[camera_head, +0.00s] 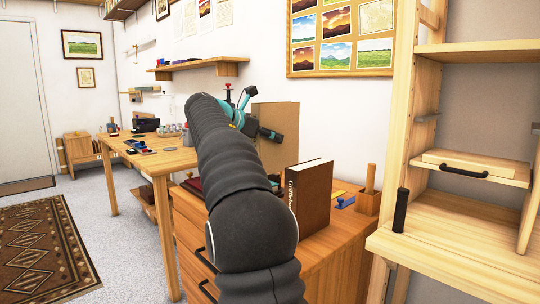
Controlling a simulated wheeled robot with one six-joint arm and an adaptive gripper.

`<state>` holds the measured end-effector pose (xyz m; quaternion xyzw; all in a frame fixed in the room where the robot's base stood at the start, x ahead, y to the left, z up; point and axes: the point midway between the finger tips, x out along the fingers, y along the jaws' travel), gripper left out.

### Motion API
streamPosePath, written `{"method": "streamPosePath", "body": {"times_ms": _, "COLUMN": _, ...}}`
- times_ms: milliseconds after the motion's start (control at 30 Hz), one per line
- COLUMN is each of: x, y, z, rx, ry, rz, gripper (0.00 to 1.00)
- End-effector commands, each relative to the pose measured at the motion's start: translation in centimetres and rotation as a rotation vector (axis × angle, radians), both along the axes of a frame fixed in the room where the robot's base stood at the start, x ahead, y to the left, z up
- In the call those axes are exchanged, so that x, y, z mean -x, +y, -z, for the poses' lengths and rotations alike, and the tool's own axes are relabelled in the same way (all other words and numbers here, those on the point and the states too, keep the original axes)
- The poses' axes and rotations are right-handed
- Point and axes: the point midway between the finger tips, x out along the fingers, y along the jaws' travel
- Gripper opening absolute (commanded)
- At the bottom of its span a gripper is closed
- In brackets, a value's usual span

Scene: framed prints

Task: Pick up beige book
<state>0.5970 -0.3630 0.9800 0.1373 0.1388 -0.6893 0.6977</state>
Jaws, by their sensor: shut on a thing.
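The beige book (284,118) stands upright above the wooden cabinet, behind a dark brown book. My gripper (268,134) is at the near face and left edge of the beige book and is shut on it. My black, ribbed arm crosses the middle of the view and hides part of the gripper and the book's left side. The lower part of the book is partly hidden, so I cannot tell whether it touches the cabinet top.
The brown book (306,196) stands upright on the wooden cabinet (335,252). A wooden block with a peg (368,195) sits to its right. A wooden shelf unit (455,205) stands at the right. A workbench (150,160) with tools is at the left. The floor at left is open, with a rug (40,250).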

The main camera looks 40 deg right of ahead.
Motion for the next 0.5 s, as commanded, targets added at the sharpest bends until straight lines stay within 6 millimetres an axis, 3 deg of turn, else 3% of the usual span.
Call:
{"method": "streamPosePath", "body": {"times_ms": 33, "x": 0.0, "y": 0.0, "z": -2.2, "rx": 0.003, "ry": -0.006, "rz": 0.0, "gripper": 0.0}}
{"method": "streamPosePath", "body": {"times_ms": 233, "x": 0.0, "y": 0.0, "z": -8.1, "rx": 0.004, "ry": -0.005, "rz": 0.0, "gripper": 0.0}}
{"method": "streamPosePath", "body": {"times_ms": 500, "x": -0.2, "y": -0.1, "z": -10.9, "rx": 0.003, "ry": -0.003, "rz": 0.001, "gripper": 0.0}}
